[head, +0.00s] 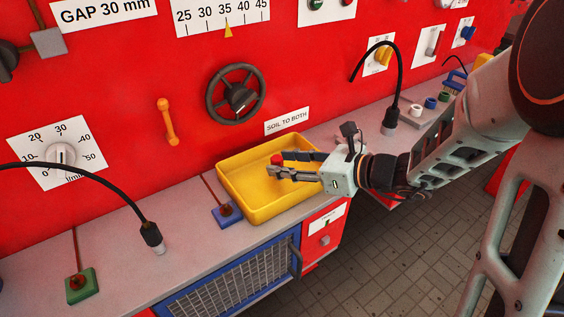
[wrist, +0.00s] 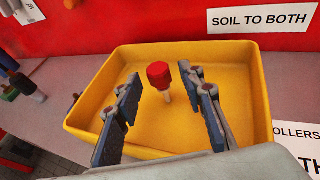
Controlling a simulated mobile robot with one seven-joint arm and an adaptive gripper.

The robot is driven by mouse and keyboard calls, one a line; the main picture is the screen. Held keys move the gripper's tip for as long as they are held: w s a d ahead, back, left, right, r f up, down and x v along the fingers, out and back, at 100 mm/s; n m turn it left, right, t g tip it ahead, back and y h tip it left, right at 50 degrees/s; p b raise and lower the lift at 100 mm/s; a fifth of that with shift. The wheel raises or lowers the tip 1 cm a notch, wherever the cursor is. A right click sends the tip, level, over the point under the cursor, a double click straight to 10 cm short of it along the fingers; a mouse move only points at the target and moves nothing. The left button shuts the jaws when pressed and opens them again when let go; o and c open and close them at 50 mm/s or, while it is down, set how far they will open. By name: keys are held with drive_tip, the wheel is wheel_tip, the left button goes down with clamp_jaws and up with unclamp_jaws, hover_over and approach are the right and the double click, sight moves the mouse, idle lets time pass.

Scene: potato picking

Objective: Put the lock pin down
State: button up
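The lock pin, with a red knob head (wrist: 159,74) and a pale shaft (wrist: 167,97), is over or in the yellow tray (wrist: 255,95). It shows between and just beyond my fingertips, with a gap on each side. Whether its shaft touches the tray floor I cannot tell. My gripper (wrist: 158,78) is open, its two fingers spread apart above the tray. In the head view my gripper (head: 276,164) reaches into the yellow tray (head: 247,202) from the right, and the red head (head: 277,159) shows at its fingertips; the shaft is hidden there.
The tray stands on a grey bench (head: 185,218) against a red panel. A blue block with a rod (head: 227,214) stands just left of it. A black gooseneck lamp (head: 391,115) and small coloured parts (head: 430,103) are to the right. A handwheel (head: 236,95) is above.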

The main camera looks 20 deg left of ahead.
drive_tip(key=v, duration=1.1)
drive_tip(key=shift+a+p, duration=0.1)
drive_tip(key=shift+p, duration=0.2)
